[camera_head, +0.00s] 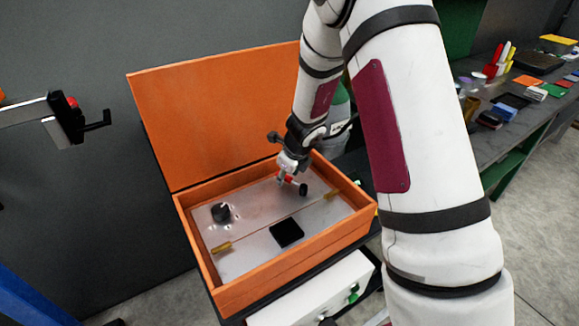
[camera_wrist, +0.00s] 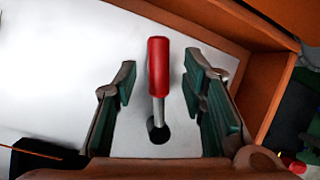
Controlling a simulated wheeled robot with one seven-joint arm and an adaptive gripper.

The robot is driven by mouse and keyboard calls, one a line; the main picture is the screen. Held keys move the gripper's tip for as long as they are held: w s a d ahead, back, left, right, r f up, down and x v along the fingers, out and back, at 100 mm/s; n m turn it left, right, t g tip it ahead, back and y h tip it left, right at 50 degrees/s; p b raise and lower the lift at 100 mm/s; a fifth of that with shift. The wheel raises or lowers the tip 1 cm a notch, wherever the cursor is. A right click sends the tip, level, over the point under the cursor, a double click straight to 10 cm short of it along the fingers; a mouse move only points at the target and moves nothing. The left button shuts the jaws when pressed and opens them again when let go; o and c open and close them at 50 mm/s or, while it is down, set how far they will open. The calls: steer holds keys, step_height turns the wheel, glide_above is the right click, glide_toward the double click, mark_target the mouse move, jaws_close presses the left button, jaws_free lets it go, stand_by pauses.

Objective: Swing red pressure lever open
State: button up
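The red pressure lever (camera_wrist: 158,62) has a red grip on a thin metal rod that rises from a dark round hole in a pale metal panel. In the head view the lever (camera_head: 291,180) shows just below my gripper (camera_head: 287,166), partly covered by it. In the wrist view my gripper (camera_wrist: 160,90) is open, with one green-padded finger on each side of the lever. A gap shows between the lever and each finger. The panel (camera_head: 262,208) lies inside an orange box (camera_head: 192,233) with its lid (camera_head: 225,110) raised.
A black knob (camera_head: 221,212), a black square (camera_head: 287,233) and a thin rod with brass ends (camera_head: 222,248) are on the panel. The box's orange walls stand close to my gripper on the right. A green bottle (camera_head: 341,115) is behind. A cluttered bench (camera_head: 500,105) is at right.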

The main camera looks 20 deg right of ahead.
steer(key=v, duration=1.1)
steer(key=shift+r, duration=0.25)
steer(key=shift+s, duration=0.15)
steer(key=s+a+r+n+y, duration=0.1)
steer(key=s+a+r+n, duration=0.2)
steer(key=s+r+n, duration=0.45)
steer(key=s+a+r+n+y, duration=0.2)
steer(key=s+a+r+n, duration=0.2)
steer(key=s+r+n, duration=0.3)
steer(key=s+d+r+n+h, duration=0.1)
steer(key=s+n, duration=0.6)
steer(key=s, duration=0.1)
steer(key=s+d+r+n+h, duration=0.1)
steer(key=s+d+n+h, duration=0.1)
steer(key=s+n, duration=0.5)
steer(key=shift+s+n+h, duration=0.3)
steer(key=shift+s+n, duration=0.1)
steer(key=shift+n, duration=0.05)
